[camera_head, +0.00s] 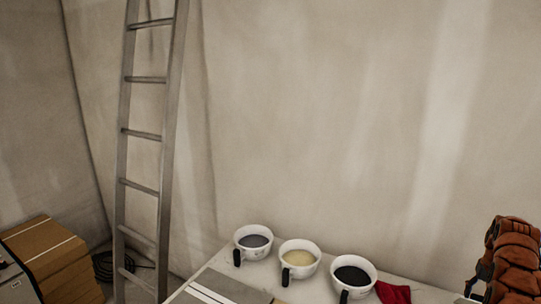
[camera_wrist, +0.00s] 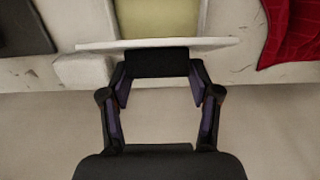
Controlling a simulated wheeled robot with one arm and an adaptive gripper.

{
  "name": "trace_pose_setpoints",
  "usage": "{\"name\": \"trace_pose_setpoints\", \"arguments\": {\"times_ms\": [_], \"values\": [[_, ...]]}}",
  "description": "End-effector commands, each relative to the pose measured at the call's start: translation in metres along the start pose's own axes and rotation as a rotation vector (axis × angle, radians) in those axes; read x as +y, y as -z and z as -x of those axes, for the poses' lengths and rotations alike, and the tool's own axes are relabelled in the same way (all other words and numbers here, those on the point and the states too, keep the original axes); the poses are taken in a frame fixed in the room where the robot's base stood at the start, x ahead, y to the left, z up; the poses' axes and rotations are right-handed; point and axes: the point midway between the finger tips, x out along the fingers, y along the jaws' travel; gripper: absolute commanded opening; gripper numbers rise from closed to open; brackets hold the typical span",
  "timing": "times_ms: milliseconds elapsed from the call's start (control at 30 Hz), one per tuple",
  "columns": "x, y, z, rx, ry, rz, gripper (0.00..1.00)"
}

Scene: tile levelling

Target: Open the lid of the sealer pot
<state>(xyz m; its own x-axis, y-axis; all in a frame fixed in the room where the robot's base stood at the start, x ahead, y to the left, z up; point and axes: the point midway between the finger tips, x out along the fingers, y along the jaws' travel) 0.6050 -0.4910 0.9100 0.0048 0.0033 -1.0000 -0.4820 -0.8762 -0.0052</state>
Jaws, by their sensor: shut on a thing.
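In the wrist view, a thin white slab (camera_wrist: 220,43), which looks like the sealer pot's lid seen nearly edge-on, runs across the top. A black block-shaped grip (camera_wrist: 157,62) sits at its near side. My gripper (camera_wrist: 157,78) is shut on this black grip, with one finger on each side. A yellow-green surface (camera_wrist: 157,18) shows beyond the slab, between pale side walls. I cannot tell whether it is the pot's inside or how far the lid is raised. Neither my gripper nor this pot shows in the head view.
Three white cups (camera_head: 254,242) with black handles stand on the table (camera_head: 225,262); their contents are grey, cream and black. A red cloth (camera_head: 393,293) lies right of them, also in the wrist view (camera_wrist: 292,30). A ladder (camera_head: 167,140) and cardboard boxes (camera_head: 55,255) stand left.

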Motion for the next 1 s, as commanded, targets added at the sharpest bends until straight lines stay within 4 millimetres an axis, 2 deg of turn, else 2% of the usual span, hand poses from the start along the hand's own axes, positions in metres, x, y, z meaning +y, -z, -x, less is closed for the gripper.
{"name": "trace_pose_setpoints", "arguments": {"times_ms": [33,900,933,1000], "values": [[-0.0086,0.0022,0.0018,0.001,0.007,0.012,0.45],[-0.0077,0.0059,0.0006,0.000,0.002,0.009,0.42],[-0.0077,0.0059,0.0005,0.000,0.002,0.009,0.62],[-0.0072,0.0058,0.0005,-0.001,0.001,0.009,0.69]]}}
